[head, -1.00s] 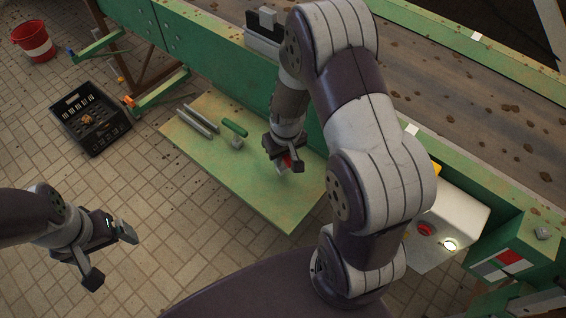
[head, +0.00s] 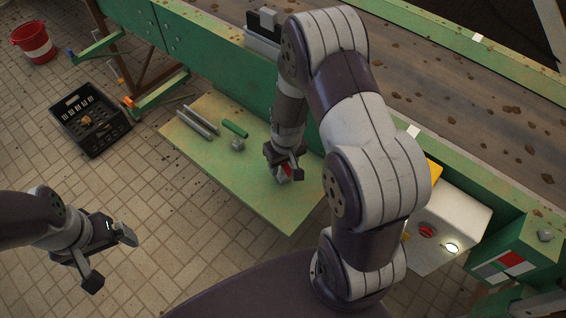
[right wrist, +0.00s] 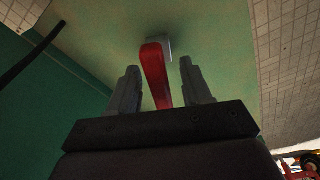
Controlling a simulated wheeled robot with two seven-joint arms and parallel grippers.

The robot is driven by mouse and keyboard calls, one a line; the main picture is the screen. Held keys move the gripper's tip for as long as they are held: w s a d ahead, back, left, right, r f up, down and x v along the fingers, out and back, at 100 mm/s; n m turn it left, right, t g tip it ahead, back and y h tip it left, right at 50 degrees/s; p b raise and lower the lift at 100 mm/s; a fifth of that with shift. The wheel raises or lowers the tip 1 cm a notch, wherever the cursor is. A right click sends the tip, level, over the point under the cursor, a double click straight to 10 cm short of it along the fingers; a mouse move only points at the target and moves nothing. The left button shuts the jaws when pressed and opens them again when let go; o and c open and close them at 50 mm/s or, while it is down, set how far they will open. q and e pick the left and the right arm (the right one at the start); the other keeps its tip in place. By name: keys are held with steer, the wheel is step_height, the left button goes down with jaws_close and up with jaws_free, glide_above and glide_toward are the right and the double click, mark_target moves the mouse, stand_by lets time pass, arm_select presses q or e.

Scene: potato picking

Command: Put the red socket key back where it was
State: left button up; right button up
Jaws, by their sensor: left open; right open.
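The red socket key (head: 288,169) has a red handle and a pale grey socket end. It is at the right part of the green board, partly hidden by my right gripper (head: 284,166). In the right wrist view its red handle (right wrist: 156,75) lies between the two open fingers of that gripper (right wrist: 160,85), with gaps on both sides. The grey socket end lies beyond the fingertips, against the green surface. My left gripper (head: 108,256) is open and empty over the tiled floor at the left.
The green board (head: 250,190) also bears a green socket key (head: 234,128) with a grey socket end and grey bars (head: 195,123). A black crate (head: 90,125) and a red bucket (head: 32,42) stand on the floor. The conveyor (head: 450,90) runs behind.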

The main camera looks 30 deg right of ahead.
steer(key=r, duration=0.3)
steer(key=s+r+p, duration=0.1)
steer(key=r, duration=0.7)
steer(key=shift+s+r+p, duration=0.1)
steer(key=shift+s+p, duration=0.1)
steer(key=shift+p, duration=0.15)
steer(key=s+a+r, duration=0.4)
steer(key=s+a, duration=0.1)
steer(key=s, duration=0.2)
steer(key=shift+s+a+r, duration=0.15)
steer(key=shift+s+r, duration=0.15)
steer(key=shift+r, duration=0.1)
